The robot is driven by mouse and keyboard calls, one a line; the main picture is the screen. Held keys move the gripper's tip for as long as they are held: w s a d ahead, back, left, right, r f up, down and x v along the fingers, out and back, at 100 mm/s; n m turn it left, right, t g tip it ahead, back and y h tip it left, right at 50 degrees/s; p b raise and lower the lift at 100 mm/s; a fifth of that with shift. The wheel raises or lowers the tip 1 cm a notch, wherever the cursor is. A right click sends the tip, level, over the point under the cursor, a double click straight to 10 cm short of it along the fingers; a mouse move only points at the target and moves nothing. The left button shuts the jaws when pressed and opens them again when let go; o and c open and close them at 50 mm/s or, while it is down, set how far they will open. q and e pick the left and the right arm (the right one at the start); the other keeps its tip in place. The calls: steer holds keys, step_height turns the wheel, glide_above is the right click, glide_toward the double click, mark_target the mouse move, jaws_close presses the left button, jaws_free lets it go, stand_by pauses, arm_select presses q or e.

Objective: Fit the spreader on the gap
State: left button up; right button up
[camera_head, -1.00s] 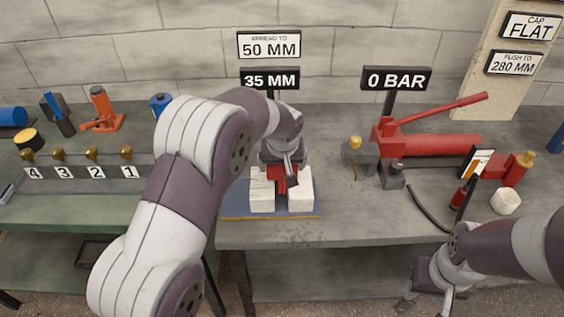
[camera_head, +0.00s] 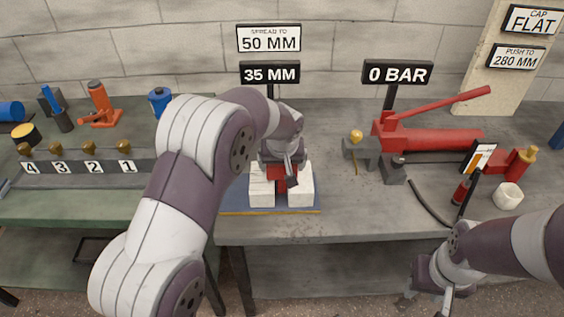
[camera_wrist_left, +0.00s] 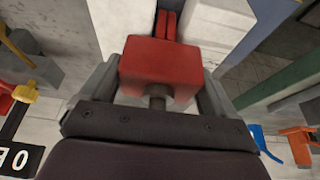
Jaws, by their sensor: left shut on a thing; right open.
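The red spreader (camera_wrist_left: 158,70) is held between the fingers of my left gripper (camera_wrist_left: 152,88) in the left wrist view. In the head view the spreader (camera_head: 283,183) shows below my left gripper (camera_head: 284,166), between two white blocks that form the gap. The left white block (camera_head: 261,190) and the right white block (camera_head: 301,190) stand on a blue mat (camera_head: 270,210). In the wrist view the spreader's thin red tips point at the gap beside a white block (camera_wrist_left: 215,25); how deep they sit is unclear. My right gripper (camera_head: 432,297) is open and empty, low at the bench's front edge.
Signs behind the blocks read "spread to 50 mm" (camera_head: 268,39) and "35 mm" (camera_head: 269,73). A red hand pump (camera_head: 430,140) stands right under a "0 bar" sign (camera_head: 397,74). A black hose (camera_head: 428,207) lies on the bench. Brass fittings on a numbered rack (camera_head: 80,168) stand left.

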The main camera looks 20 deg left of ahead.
arm_select(q)
steer(key=shift+w+f+b, duration=0.1)
steer(key=shift+f+b, duration=0.25)
steer(key=shift+f, duration=0.05)
steer(key=o, duration=1.6)
steer(key=shift+s+f, duration=0.1)
steer(key=shift+s, duration=0.1)
steer(key=p+v, duration=0.1)
steer(key=v, duration=1.2)
steer(key=shift+w, duration=0.1)
